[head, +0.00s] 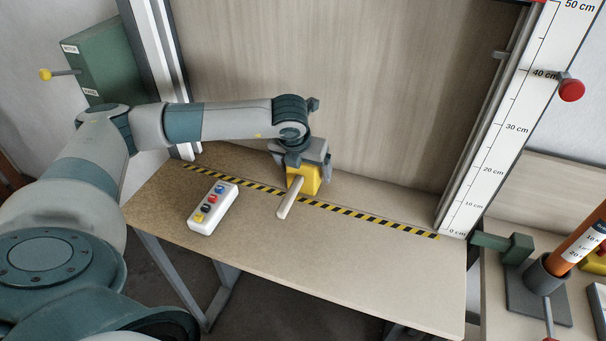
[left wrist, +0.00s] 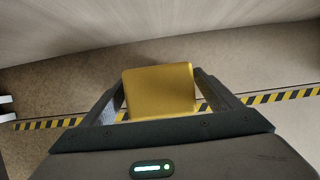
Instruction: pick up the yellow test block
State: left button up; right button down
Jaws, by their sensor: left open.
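The yellow test block (head: 305,179) stands on the table at the black-and-yellow striped line, with a pale rod-like handle (head: 290,197) pointing toward the front. My left gripper (head: 301,170) is over the block from above. In the left wrist view the yellow block (left wrist: 160,90) lies between the two fingers of the open left gripper (left wrist: 160,100), with a finger on each side. Whether the fingers touch it I cannot tell. The lower part of the block is hidden in the wrist view. My right gripper is not in view.
A white button box (head: 213,208) lies on the table left of the block. The striped line (head: 365,217) crosses the table below a wooden shutter panel (head: 340,80). A centimetre scale (head: 505,130) stands at the right. The table front right (head: 400,275) is clear.

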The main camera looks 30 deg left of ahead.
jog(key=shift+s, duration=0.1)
pick_arm(q)
jog(key=c, duration=1.2)
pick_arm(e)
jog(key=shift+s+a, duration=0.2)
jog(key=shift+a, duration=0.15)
pick_arm(q)
jog(key=shift+r, duration=0.1)
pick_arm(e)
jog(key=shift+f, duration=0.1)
